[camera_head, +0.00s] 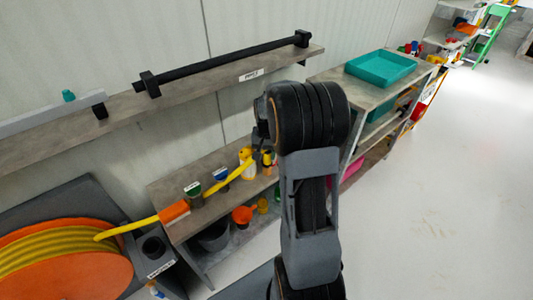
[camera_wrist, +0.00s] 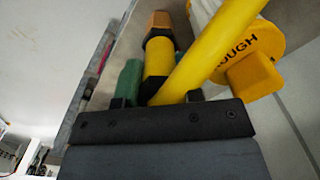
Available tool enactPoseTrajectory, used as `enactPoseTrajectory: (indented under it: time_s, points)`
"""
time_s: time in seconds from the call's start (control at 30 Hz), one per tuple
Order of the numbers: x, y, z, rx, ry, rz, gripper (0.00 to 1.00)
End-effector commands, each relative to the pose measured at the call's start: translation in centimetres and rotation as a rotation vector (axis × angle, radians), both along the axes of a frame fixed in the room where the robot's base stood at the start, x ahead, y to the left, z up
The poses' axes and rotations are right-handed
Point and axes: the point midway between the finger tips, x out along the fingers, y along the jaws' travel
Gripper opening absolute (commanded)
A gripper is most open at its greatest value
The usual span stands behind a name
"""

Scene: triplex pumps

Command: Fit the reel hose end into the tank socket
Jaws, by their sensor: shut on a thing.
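The orange reel (camera_head: 90,272) with wound yellow hose stands at the lower left of the head view. Its hose (camera_head: 235,172) runs up right past an orange block (camera_head: 174,211) to my gripper (camera_head: 264,148), which is largely hidden behind my arm there. In the wrist view my gripper (camera_wrist: 157,98) is shut on the hose end (camera_wrist: 158,60), a yellow piece with a black collar and an orange tip pointing away. A yellow hose length (camera_wrist: 215,45) slants across in front of it. I cannot identify the tank socket for certain.
A shelf (camera_head: 215,205) holds small labelled containers below my arm. A teal tray (camera_head: 381,68) tops another shelf. The floor at right is clear.

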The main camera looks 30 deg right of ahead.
Motion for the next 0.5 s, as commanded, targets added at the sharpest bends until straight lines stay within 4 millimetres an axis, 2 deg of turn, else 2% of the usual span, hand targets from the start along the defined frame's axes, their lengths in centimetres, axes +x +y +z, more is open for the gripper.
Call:
enactPoseTrajectory:
  time_s: [0.17,0.2,0.3,0.5]
  points:
    - [0.01,-0.01,-0.42,0.0,0.0,0.0,0.0]
    - [-0.01,0.0,-0.33,0.0,0.0,0.0,0.37]
    - [-0.01,0.0,-0.32,0.0,0.0,0.0,0.44]
    - [-0.01,0.0,-0.22,0.0,0.0,0.0,0.44]
